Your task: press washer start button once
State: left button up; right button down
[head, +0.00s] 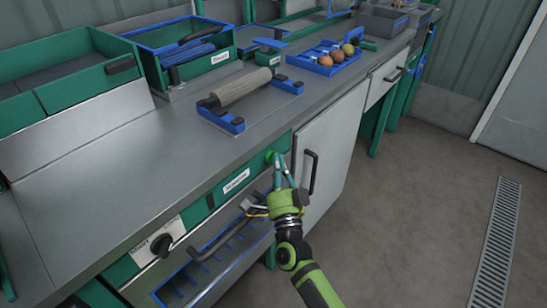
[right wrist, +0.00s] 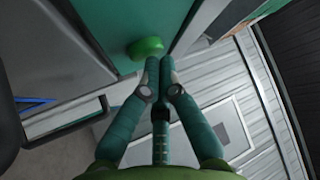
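The washer start button (head: 269,155) is a round green button at the right end of the green front panel (head: 205,205) under the worktop. It also shows in the right wrist view (right wrist: 147,47), just up and left of the fingertips. My right gripper (head: 277,159) is shut and empty, its two teal fingers meeting at the tips. The tips are very close to the button; I cannot tell whether they touch it. In the right wrist view the fingertips (right wrist: 159,62) point at the panel beside the button. My left gripper is out of view.
A black knob (head: 161,245) sits left on the panel, above a blue rack (head: 217,268) with a bar handle. A grey cabinet door (head: 325,150) with a dark handle is right of the button.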

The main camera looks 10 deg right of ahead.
jog(key=shift+w+a, duration=0.1)
dwell(0.5)
jog(key=shift+s+d+p, duration=0.4)
jog(key=shift+s+d, duration=0.1)
jog(key=shift+s, duration=0.25)
jog(key=shift+f, duration=0.1)
jog(key=s+d+p, duration=0.1)
jog(key=s, duration=0.1)
jog(key=s+d+p, duration=0.1)
jog(key=s+d, duration=0.1)
jog(key=shift+d, duration=0.1)
dwell(0.6)
